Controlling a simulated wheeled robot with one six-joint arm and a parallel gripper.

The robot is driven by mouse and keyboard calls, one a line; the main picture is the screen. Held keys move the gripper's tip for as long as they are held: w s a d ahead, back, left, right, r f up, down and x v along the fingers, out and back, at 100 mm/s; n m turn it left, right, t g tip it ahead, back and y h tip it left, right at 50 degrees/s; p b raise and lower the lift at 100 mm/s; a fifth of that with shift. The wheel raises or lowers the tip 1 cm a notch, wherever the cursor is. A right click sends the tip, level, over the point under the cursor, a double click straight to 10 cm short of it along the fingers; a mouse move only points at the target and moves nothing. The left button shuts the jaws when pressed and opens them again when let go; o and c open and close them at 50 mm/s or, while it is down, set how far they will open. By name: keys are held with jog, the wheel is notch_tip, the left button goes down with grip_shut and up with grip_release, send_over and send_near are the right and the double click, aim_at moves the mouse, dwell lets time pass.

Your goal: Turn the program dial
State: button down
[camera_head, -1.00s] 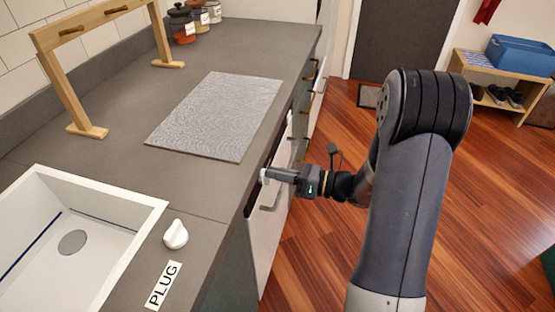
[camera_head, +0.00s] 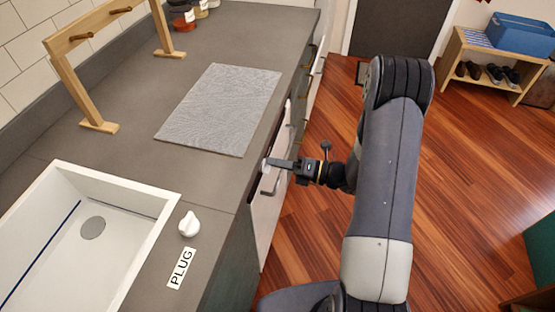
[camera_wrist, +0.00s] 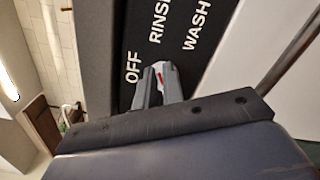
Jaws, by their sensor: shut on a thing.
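The program dial (camera_wrist: 158,68) is a small pale knob with a red mark, on a black panel (camera_wrist: 193,60) lettered OFF, RINSE and WASH. My gripper (camera_wrist: 158,80) is shut on the dial, one finger on each side of it, and the fingers hide most of it. In the head view my gripper (camera_head: 269,162) reaches left to the white appliance front (camera_head: 266,215) under the counter edge. The dial is hardly visible there.
A bar handle (camera_head: 270,186) sticks out just below my gripper. Above are the grey counter (camera_head: 225,175), a grey mat (camera_head: 220,108), a white sink (camera_head: 150,250) and a white plug knob (camera_head: 189,224). Wooden floor (camera_head: 455,190) lies open to the right.

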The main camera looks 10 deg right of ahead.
dwell(0.3)
jog(key=c, duration=1.5)
grip_release()
jog(key=v, duration=1.1)
jog(key=shift+f+b, duration=0.1)
jog(key=shift+b, duration=0.2)
jog(key=shift+a, duration=0.15)
jog(key=x, duration=1)
jog(key=shift+w+a, duration=0.2)
jog(key=shift+a, duration=0.1)
jog(key=shift+d, duration=0.1)
